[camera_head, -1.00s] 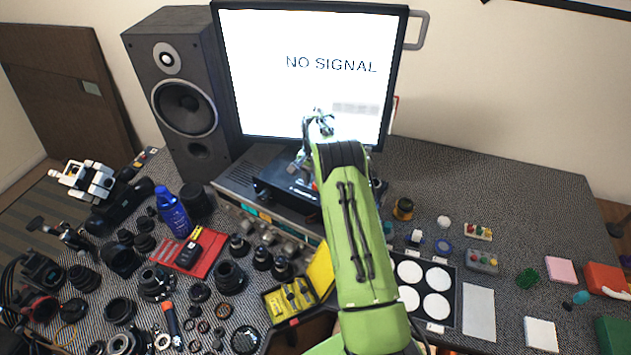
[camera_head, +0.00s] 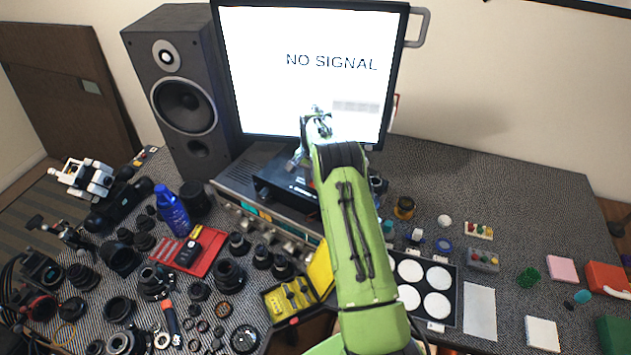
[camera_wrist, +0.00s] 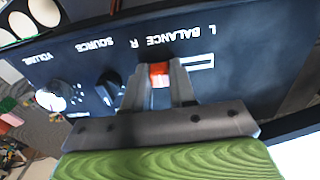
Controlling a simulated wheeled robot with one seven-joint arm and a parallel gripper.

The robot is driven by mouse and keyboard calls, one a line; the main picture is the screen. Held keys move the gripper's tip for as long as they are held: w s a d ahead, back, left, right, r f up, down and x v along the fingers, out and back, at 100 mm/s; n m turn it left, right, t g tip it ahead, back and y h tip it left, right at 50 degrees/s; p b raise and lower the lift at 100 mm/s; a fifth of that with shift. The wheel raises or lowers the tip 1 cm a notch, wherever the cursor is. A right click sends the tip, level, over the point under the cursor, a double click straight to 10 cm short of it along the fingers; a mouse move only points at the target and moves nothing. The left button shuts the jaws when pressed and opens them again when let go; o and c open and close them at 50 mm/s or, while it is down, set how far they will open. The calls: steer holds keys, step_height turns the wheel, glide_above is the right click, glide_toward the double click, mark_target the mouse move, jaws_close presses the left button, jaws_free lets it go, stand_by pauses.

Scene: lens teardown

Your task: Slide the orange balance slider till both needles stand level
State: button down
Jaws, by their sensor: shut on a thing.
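The orange balance slider (camera_wrist: 159,70) shows in the wrist view on the dark front panel (camera_wrist: 240,35), under the upside-down "BALANCE" lettering. My gripper (camera_wrist: 159,76) is shut on it, one finger on each side. A pale slot (camera_wrist: 200,63) runs right from the slider towards the L mark; its part towards R is hidden by a finger. In the head view the black unit (camera_head: 280,188) sits on a silver receiver (camera_head: 232,200), and my arm covers its right part. I cannot make out either needle in these frames.
A volume knob (camera_wrist: 50,97) and a source knob (camera_wrist: 108,88) are left of the slider in the wrist view. A monitor (camera_head: 300,65) showing "NO SIGNAL" stands behind, with a speaker (camera_head: 180,100) at its left. Lens parts crowd the table's left side.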

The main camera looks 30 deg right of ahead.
steer(key=c, duration=0.9)
jaws_free()
step_height(320, 180, up, 16)
steer(key=shift+f+p, duration=0.1)
steer(key=shift+p, duration=0.8)
